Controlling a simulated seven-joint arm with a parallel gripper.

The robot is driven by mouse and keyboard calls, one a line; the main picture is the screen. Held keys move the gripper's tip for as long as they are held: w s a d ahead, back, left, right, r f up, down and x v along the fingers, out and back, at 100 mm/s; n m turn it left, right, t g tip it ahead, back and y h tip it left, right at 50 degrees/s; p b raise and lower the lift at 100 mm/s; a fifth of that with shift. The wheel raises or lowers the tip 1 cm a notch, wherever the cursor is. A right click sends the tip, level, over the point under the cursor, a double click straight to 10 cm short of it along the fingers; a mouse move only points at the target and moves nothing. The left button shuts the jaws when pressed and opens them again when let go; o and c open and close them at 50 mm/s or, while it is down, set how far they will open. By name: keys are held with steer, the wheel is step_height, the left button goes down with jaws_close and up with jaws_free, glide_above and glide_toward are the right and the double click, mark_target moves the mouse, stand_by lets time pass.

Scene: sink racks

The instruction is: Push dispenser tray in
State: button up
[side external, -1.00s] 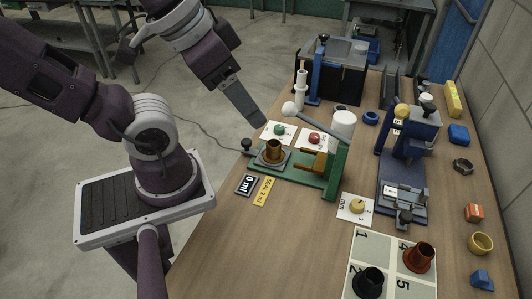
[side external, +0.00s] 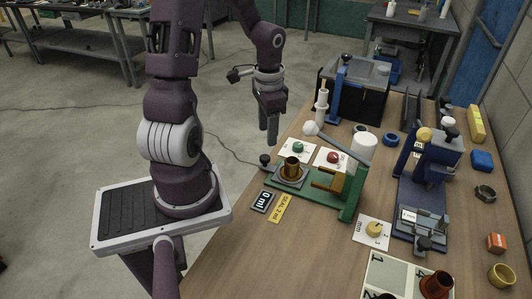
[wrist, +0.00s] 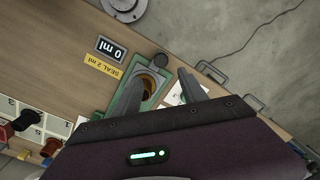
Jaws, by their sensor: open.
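The dispenser tray (side external: 281,181) is a grey plate at the near left end of the green dispenser base (side external: 330,203). A brass cup (side external: 292,168) stands upright on it. A black knob (side external: 265,160) sits at the tray's outer end, by the table edge; it also shows in the wrist view (wrist: 161,60). My gripper (side external: 271,142) points down, apart from the knob and above and beyond it in the side view. In the wrist view my gripper (wrist: 161,78) has its fingers apart and empty. One finger partly hides the cup (wrist: 152,84) and green base.
A white cylinder and lever (side external: 362,147) rise over the dispenser. Green (side external: 298,147) and red (side external: 333,157) buttons lie behind it. A "0 ml" display (side external: 262,202) and yellow "SEAL 2 ml" label (side external: 279,208) lie in front. A blue press (side external: 427,190) stands right. The left table front is clear.

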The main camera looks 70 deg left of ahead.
mark_target(265, 157)
steer(key=shift+h, duration=0.3)
steer(key=f, duration=0.9)
steer(key=shift+s+a, duration=0.2)
steer(key=shift+a, duration=0.2)
steer(key=shift+r, duration=0.1)
steer(key=shift+c, duration=0.4)
jaws_close()
